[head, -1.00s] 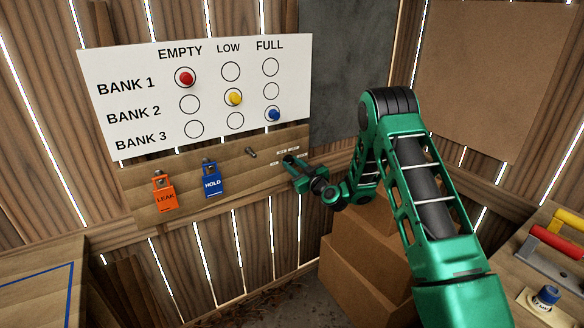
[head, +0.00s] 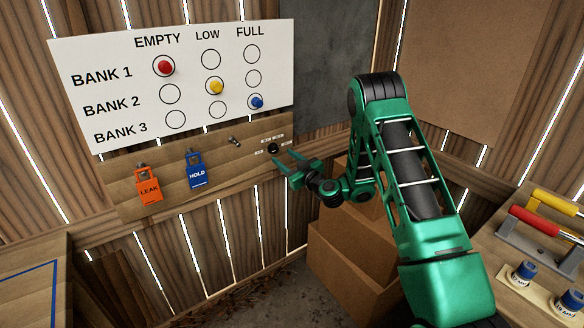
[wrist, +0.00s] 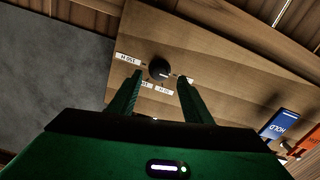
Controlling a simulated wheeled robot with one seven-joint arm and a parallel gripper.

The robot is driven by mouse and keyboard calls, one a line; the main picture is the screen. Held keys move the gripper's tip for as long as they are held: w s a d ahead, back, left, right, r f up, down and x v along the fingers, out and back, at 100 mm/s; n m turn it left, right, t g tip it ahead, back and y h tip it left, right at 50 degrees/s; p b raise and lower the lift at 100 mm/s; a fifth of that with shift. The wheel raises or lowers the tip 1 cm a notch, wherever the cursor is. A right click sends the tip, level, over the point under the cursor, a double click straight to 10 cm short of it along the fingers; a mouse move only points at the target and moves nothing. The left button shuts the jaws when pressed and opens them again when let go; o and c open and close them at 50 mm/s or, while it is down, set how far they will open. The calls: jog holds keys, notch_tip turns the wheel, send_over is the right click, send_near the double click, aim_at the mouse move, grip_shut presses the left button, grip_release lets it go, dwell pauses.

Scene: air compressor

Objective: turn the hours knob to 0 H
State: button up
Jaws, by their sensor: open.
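The hours knob (head: 272,149) is a small black round knob on the wooden board below the white chart. Small white labels surround it, too small in the head view to read. In the wrist view the knob (wrist: 159,70) has a light mark on its right side, towards a label partly hidden by a finger. My gripper (head: 283,161) is open and empty, in front of the knob and slightly to its lower right. In the wrist view the knob lies between and just beyond the fingertips of my gripper (wrist: 160,79), with no visible contact.
A metal peg (head: 234,140) sticks out left of the knob. A blue HOLD tag (head: 197,170) and an orange LEAK tag (head: 148,186) hang further left. The white bank chart (head: 130,95) is above. Cardboard boxes (head: 345,262) stand below my arm.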

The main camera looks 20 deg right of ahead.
jog(key=shift+v, duration=2.7)
